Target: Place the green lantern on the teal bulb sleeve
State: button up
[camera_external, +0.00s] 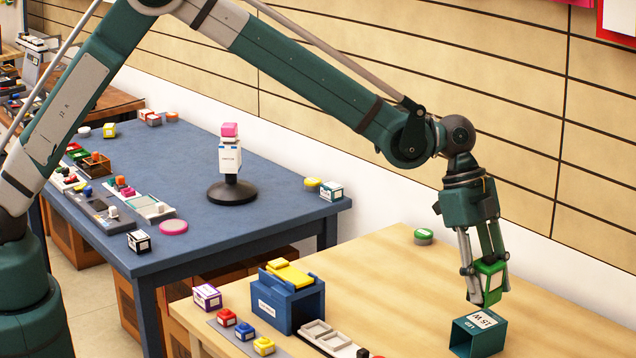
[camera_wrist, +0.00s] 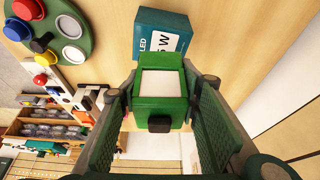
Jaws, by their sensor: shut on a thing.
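The green lantern (camera_external: 493,278), a small green block with a pale panel, is held between the fingers of my gripper (camera_external: 484,283). In the wrist view the lantern (camera_wrist: 175,112) sits between both finger pads of my gripper (camera_wrist: 160,95), with a white face and a dark knob showing. The teal bulb sleeve (camera_external: 462,338), a box with a white label on top, stands on the wooden table just below and slightly left of the lantern. In the wrist view the sleeve (camera_wrist: 147,47) is partly hidden behind the lantern. A small gap shows between lantern and sleeve in the outside view.
A blue box with a yellow top (camera_external: 290,300) stands left on the wooden table (camera_external: 400,270), near a white tray (camera_external: 330,338) and coloured buttons. A green round puck (camera_external: 423,237) lies behind. The table between puck and sleeve is clear.

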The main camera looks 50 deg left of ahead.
jog(key=shift+f, duration=1.85)
jog(key=shift+f+b, duration=0.15)
jog(key=shift+b, duration=0.15)
jog(key=o, duration=1.1)
jog(key=shift+o, duration=0.2)
jog(key=p+v, duration=0.1)
jog(key=v, duration=1.1)
jog(key=shift+a, duration=0.1)
